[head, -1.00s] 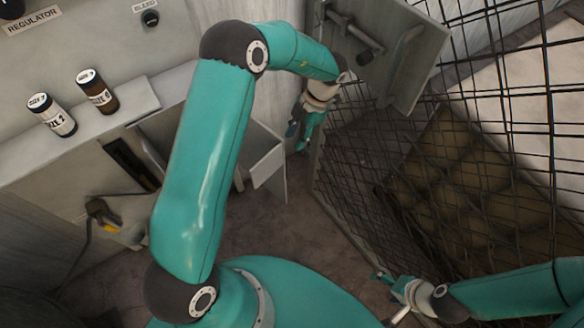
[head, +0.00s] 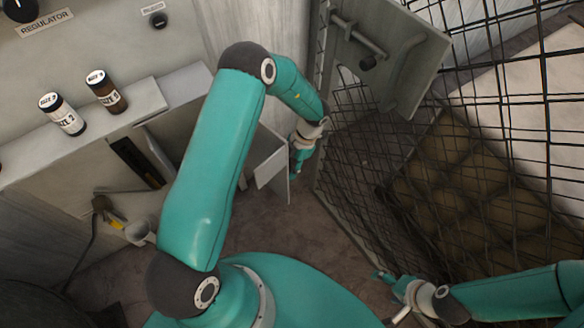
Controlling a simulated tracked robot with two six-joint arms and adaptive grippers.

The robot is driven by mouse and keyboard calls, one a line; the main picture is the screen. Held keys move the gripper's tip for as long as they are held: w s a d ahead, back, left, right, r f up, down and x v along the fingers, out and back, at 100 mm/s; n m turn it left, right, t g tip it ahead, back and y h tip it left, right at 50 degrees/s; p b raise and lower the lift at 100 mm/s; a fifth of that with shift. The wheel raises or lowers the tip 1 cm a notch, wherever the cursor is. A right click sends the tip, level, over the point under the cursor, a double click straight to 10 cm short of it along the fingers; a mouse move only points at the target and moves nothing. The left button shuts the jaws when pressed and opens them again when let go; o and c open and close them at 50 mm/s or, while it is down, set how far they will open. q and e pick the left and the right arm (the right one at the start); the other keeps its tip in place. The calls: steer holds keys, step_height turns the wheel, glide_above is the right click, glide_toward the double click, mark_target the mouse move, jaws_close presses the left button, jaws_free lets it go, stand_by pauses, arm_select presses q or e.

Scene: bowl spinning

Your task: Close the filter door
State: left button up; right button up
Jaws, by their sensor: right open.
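A pale grey panel (head: 270,168), which looks like the open filter door, stands out from the cabinet (head: 190,115) below the shelf. My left arm hides part of the panel and of the opening behind it. My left gripper (head: 296,170) points down just right of the panel's edge; I cannot tell whether they touch. Its fingers are small and dark, and their opening is unclear. My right gripper (head: 384,278) is open and empty at the lower right, in front of the mesh cage and well away from the panel.
Two labelled jars, one white (head: 62,115) and one brown (head: 106,92), stand on the shelf at left. A wire mesh cage (head: 345,160) fills the right side, with a grey plate (head: 395,60) at its top. Bare floor (head: 315,235) lies between cabinet and cage.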

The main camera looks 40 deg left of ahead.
arm_select(q)
steer(key=shift+f, duration=0.1)
jaws_close()
